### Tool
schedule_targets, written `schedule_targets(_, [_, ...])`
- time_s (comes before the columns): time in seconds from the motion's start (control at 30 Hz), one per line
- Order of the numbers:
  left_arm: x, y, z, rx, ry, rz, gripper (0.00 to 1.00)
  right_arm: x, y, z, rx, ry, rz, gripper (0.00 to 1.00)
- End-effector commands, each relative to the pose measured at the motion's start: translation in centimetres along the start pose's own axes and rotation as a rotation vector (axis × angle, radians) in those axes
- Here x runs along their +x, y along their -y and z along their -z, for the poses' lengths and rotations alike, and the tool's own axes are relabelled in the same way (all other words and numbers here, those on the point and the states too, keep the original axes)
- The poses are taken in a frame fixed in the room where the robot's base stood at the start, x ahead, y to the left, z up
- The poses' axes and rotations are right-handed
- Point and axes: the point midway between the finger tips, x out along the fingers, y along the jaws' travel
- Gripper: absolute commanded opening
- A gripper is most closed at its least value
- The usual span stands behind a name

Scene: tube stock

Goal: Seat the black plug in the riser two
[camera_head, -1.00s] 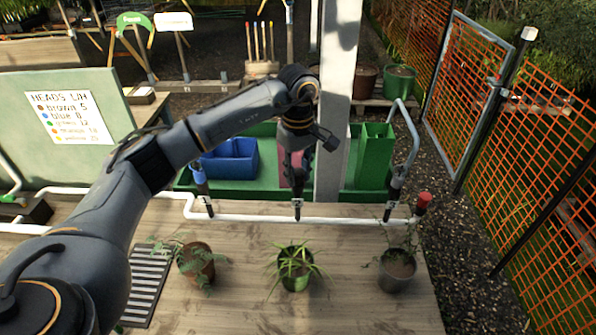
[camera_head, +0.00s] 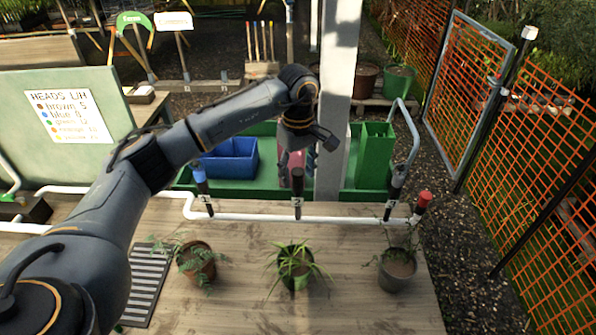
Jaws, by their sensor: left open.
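Riser two (camera_head: 297,208) is the middle upright with the "2" tag on the white pipe. A black plug (camera_head: 297,183) stands upright at its top, in line with it; how deep it sits cannot be told. My left gripper (camera_head: 296,156) is open just above the plug, clear of it as far as I can see. Its fingers are small and partly lost against a pinkish thing behind. My right gripper is out of view.
A blue-topped riser (camera_head: 203,185) stands left; a dark riser (camera_head: 394,195) with a bent grey tube and a red-topped one (camera_head: 423,200) stand right. Potted plants (camera_head: 295,270) line the deck in front. A blue bin (camera_head: 230,160) and a post (camera_head: 336,110) are behind.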

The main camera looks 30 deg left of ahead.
Motion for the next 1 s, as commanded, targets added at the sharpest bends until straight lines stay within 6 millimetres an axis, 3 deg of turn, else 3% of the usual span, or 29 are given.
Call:
schedule_targets(0.17, [-1.3, -0.1, 0.1, 0.000, -0.002, -0.004, 0.54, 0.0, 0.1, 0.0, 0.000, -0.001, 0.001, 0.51])
schedule_targets(0.63, [-10.3, -0.1, 0.0, 0.001, -0.001, -0.002, 0.54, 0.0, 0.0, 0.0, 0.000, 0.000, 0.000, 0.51])
schedule_targets(0.8, [-11.7, -0.1, 0.1, 0.000, 0.000, 0.000, 0.54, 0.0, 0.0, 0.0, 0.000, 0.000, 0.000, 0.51])
schedule_targets(1.0, [-12.0, 0.0, 0.0, 0.000, 0.001, 0.001, 0.54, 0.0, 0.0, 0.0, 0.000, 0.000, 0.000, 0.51])
